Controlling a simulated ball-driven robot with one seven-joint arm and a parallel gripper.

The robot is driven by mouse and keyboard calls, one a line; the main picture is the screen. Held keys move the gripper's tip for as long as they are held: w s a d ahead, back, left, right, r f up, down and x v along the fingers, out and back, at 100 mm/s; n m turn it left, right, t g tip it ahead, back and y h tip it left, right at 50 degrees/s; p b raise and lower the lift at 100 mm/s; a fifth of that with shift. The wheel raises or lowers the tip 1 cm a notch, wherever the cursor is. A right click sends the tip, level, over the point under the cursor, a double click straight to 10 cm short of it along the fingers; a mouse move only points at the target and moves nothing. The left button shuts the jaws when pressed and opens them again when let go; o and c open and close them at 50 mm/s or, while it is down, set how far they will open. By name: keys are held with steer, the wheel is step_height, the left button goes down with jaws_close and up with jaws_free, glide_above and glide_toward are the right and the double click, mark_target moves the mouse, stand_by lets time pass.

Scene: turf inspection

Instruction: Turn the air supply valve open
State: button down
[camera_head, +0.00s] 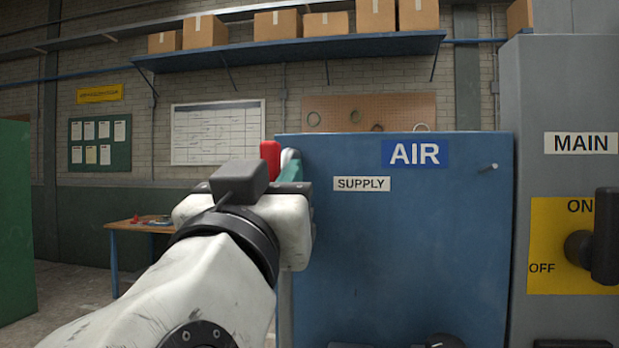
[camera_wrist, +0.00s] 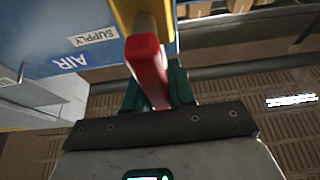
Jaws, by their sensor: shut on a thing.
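The air supply valve's red handle (camera_head: 270,156) shows at the left edge of the blue AIR cabinet (camera_head: 420,245), near the SUPPLY label (camera_head: 362,184). Only its top end shows in the head view; my wrist hides the rest. In the wrist view the red handle (camera_wrist: 146,62) runs from a pale stem beside a yellow part (camera_wrist: 168,22) down between my green fingers. My gripper (camera_wrist: 156,92) is shut on the handle. In the head view one green finger of my gripper (camera_head: 287,165) shows just right of the red end.
A grey MAIN cabinet (camera_head: 555,90) with a black ON/OFF switch (camera_head: 605,236) on a yellow plate stands at the right. A small peg (camera_head: 488,167) sticks out of the blue cabinet. A wooden table (camera_head: 140,228) and open floor lie behind at the left.

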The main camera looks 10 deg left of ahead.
steer(key=shift+a+f, duration=0.1)
steer(key=shift+f, duration=0.05)
steer(key=c, duration=1)
jaws_free()
steer(key=shift+c, duration=0.2)
steer(key=b+v, duration=0.2)
steer(key=v, duration=0.8)
steer(key=shift+s, duration=0.3)
steer(key=shift+f, duration=0.2)
